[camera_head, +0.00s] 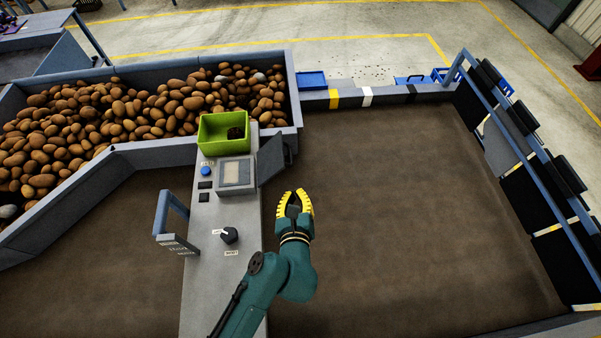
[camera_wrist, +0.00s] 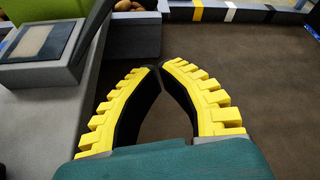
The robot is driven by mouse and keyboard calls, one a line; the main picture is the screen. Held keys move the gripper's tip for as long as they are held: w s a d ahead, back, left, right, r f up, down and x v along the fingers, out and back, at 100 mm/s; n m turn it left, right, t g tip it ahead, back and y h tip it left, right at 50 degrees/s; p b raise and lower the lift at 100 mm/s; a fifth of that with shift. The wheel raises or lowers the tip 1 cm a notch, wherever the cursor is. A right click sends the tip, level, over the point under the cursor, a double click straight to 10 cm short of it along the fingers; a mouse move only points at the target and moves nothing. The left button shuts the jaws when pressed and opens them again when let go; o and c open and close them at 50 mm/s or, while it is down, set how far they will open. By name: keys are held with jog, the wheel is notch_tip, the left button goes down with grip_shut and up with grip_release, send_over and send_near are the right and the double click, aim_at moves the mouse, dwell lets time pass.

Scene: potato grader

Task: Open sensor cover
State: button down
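The sensor box (camera_head: 237,174) is a grey housing with a pale window, set on the console. Its dark grey cover (camera_head: 270,160) stands swung open along the box's right side, leaving the window uncovered. In the wrist view the box (camera_wrist: 38,42) is at the upper left, with the cover (camera_wrist: 94,32) as a tilted dark panel beside it. My gripper (camera_head: 295,192), with yellow ridged fingers, is below and right of the cover, apart from it. In the wrist view its fingertips (camera_wrist: 160,67) come together with nothing between them.
The grey console (camera_head: 205,265) carries a blue button (camera_head: 206,171), a black knob (camera_head: 229,235) and a green bin (camera_head: 212,133). A blue handle (camera_head: 165,212) rises at its left. Potatoes fill the trough (camera_head: 294,88) behind. The brown belt (camera_head: 420,200) at right is clear.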

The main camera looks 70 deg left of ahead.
aim_at(291, 166)
jog(key=a, duration=0.2)
jog(key=w+a+p, duration=0.1)
jog(key=a, duration=0.2)
jog(key=w+a+r+p, duration=0.1)
jog(key=a, duration=0.2)
jog(key=shift+w+a, duration=0.15)
jog(key=shift+a, duration=0.05)
